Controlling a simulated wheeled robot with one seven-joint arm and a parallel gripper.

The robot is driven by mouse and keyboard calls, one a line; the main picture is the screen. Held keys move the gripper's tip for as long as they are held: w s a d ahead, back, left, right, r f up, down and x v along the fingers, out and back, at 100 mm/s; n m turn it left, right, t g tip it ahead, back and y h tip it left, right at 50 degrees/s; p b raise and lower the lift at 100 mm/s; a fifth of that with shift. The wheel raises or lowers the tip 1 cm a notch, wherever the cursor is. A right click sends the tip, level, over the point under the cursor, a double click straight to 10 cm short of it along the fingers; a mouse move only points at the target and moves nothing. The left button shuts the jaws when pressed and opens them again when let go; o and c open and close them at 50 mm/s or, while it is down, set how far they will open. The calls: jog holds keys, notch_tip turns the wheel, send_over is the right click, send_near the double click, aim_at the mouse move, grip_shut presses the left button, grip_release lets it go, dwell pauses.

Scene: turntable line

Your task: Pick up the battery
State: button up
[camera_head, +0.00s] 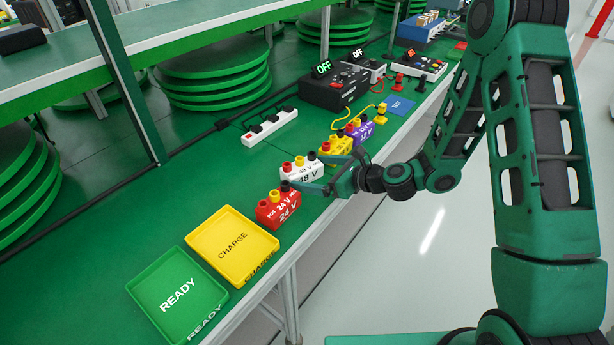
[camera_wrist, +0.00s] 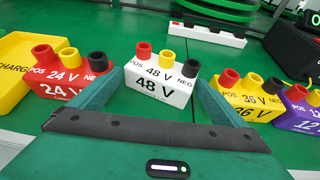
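Several block-shaped batteries stand in a row on the green bench, each with coloured terminals on top. The white 48 V battery (camera_head: 298,171) lies straight ahead of my gripper (camera_head: 328,172). In the wrist view the white battery (camera_wrist: 160,88) shows between my two green fingers, its printed front facing me. The fingers are spread, one along each side; whether they touch it I cannot tell. The red 24 V battery (camera_wrist: 66,80) is on the left. The yellow 36 V battery (camera_wrist: 248,98) and purple 12 V battery (camera_wrist: 300,118) are on the right.
A yellow CHARGE tray (camera_head: 269,241) and a green READY tray (camera_head: 142,293) lie empty at the near end of the bench. A white power strip (camera_head: 282,124) is behind the batteries. A black unit reading OFF (camera_head: 325,92) and a blue mat (camera_head: 399,105) are farther along.

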jog(key=shift+x, duration=1.25)
jog(key=shift+f, duration=0.1)
grip_shut()
jog(key=c, duration=2.4)
grip_release()
jog(key=o, duration=2.4)
jog(key=shift+s+d, duration=0.1)
jog(key=shift+d, duration=0.05)
